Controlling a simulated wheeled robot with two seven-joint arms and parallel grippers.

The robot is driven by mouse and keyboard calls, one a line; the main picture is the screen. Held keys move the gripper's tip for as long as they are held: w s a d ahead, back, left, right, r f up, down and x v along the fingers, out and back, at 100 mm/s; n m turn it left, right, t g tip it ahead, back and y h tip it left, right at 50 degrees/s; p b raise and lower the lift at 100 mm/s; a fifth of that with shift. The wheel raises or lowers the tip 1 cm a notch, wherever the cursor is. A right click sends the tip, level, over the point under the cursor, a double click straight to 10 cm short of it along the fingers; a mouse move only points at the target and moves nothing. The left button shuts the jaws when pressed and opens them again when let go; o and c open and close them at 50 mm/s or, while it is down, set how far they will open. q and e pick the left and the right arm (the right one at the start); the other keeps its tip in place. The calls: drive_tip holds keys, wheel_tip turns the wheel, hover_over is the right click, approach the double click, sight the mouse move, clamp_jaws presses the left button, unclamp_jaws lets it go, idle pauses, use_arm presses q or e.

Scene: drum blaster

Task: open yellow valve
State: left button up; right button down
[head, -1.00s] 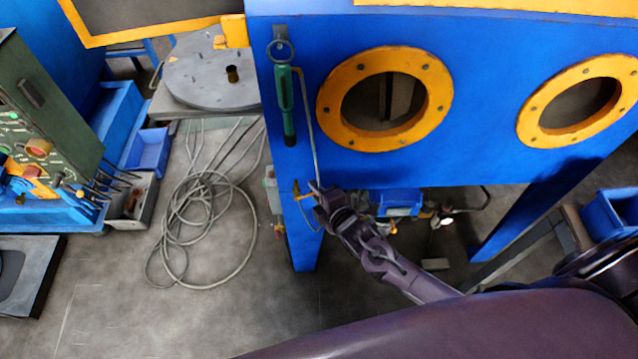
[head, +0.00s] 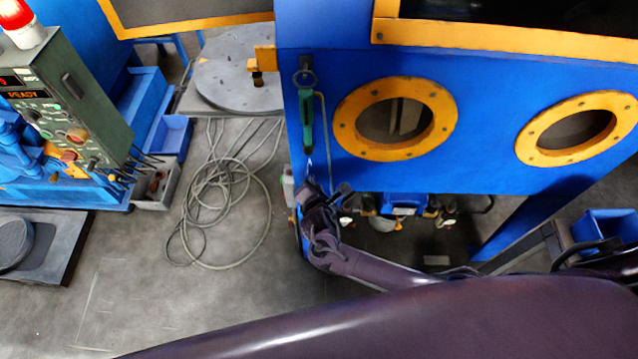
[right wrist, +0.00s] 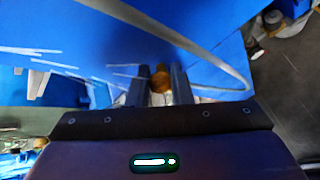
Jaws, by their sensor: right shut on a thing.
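My right gripper (head: 307,186) is at the left front edge of the blue cabinet (head: 490,100), below the green handle (head: 306,125) and near the thin pipe. In the right wrist view its two dark fingers (right wrist: 160,90) are shut on a small brownish-yellow piece (right wrist: 161,81), which looks like the yellow valve's handle. In the head view my gripper hides most of the valve, so I cannot tell how far the handle is turned. My left gripper is not in view.
Two yellow-ringed portholes (head: 395,118) are to the right of the gripper. A coiled grey cable (head: 225,195) lies on the floor to the left. A green control panel (head: 70,100) stands at far left. Blue bins (head: 605,215) are at right.

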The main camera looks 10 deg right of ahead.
drive_tip(key=shift+w+a+r, duration=0.2)
drive_tip(key=shift+a+r, duration=0.05)
drive_tip(key=shift+a, duration=0.35)
drive_tip(key=shift+f+n, duration=0.1)
drive_tip(key=shift+n, duration=0.2)
drive_tip(key=c, duration=1.6)
unclamp_jaws()
drive_tip(key=shift+o, duration=1.4)
drive_tip(key=shift+f+h, duration=0.15)
drive_tip(key=shift+h, duration=0.15)
drive_tip(key=p+v, duration=0.1)
drive_tip(key=v, duration=0.7)
drive_tip(key=shift+w, duration=0.1)
